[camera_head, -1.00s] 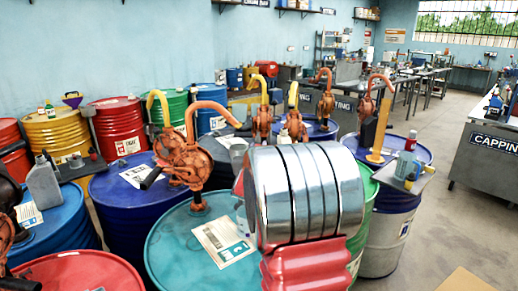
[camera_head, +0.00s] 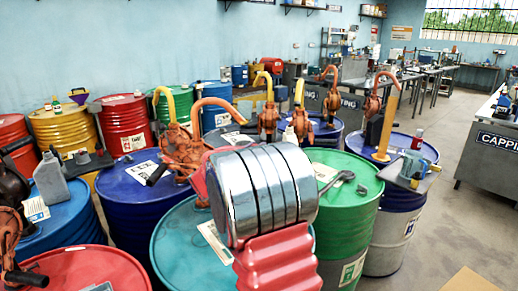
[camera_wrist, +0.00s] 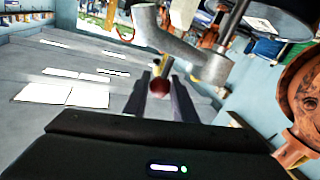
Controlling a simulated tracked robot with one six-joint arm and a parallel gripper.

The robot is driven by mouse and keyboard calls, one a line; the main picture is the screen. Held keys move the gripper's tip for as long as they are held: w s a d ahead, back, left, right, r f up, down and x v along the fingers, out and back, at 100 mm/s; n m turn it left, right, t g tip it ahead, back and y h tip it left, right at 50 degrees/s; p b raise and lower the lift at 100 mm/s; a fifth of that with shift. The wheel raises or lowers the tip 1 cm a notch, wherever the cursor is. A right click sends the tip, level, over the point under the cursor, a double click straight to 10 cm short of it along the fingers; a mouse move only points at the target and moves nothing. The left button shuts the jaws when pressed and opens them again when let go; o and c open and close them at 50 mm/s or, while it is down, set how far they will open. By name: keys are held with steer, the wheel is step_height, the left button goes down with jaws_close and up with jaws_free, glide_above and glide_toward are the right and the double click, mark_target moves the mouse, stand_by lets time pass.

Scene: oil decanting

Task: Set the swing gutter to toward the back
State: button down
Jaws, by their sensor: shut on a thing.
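In the wrist view, my gripper's (camera_wrist: 160,88) two dark fingers are closed around a round dark red knob (camera_wrist: 160,87). A thick bent grey pipe (camera_wrist: 185,50) passes just beyond the fingertips. I cannot tell whether the knob or the pipe belongs to the swing gutter. In the head view, the silver cylinder and red link of my arm hide my gripper and what it holds. An orange pump with a curved hose (camera_head: 218,107) stands behind my arm, at the far side of the teal drum (camera_head: 175,245).
A green drum (camera_head: 345,215) with a wrench (camera_head: 340,182) on its lid stands right of my arm. Red, blue and yellow drums crowd the left. A blue-and-white drum (camera_head: 385,235) with a vise stands at right. Open floor (camera_head: 450,215) lies further right.

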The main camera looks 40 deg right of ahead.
steer(key=shift+w+a+m+g+h, duration=0.3)
steer(key=shift+a+m+g, duration=0.2)
steer(key=shift+g, duration=0.2)
steer(key=shift+a+m+g, duration=0.25)
steer(key=shift+m+g, duration=0.45)
steer(key=shift+g, duration=0.4)
steer(key=shift+w+a+m+g+h, duration=0.3)
steer(key=shift+a+g, duration=0.2)
steer(key=shift+a, duration=0.05)
steer(key=c, duration=1.6)
jaws_free()
steer(key=shift+c, duration=0.2)
steer(key=shift+o, duration=0.9)
steer(key=shift+s, duration=0.1)
steer(key=s+a, duration=0.1)
steer(key=a, duration=1.2)
steer(key=shift+a, duration=0.35)
